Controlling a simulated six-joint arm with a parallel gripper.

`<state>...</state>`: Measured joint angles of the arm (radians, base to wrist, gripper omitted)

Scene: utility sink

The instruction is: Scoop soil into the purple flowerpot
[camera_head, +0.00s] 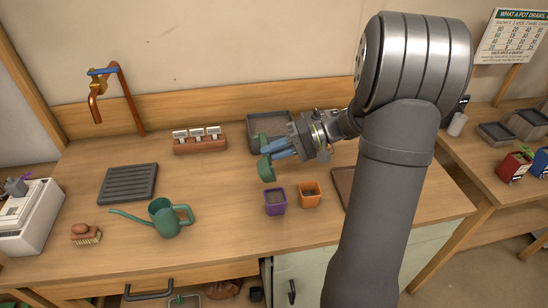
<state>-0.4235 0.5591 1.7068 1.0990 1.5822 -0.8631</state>
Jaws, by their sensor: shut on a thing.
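The purple flowerpot (275,204) stands upright on the wooden bench, left of an orange pot. Its inside looks brownish, but I cannot tell how much soil it holds. My gripper (273,151) is above and behind the purple flowerpot, with its blue-grey fingers pointing left. It is shut on a green scoop (266,169), whose lower part hangs below the fingers, above and slightly left of the pot. Whether the scoop holds soil cannot be seen. A dark grey tray (253,119) lies behind my gripper, partly hidden by it; its contents are unclear.
The orange pot (309,197) stands close to the purple one. A brick-red rack (200,145) stands behind. A brown tray (342,181) is partly hidden by my arm.

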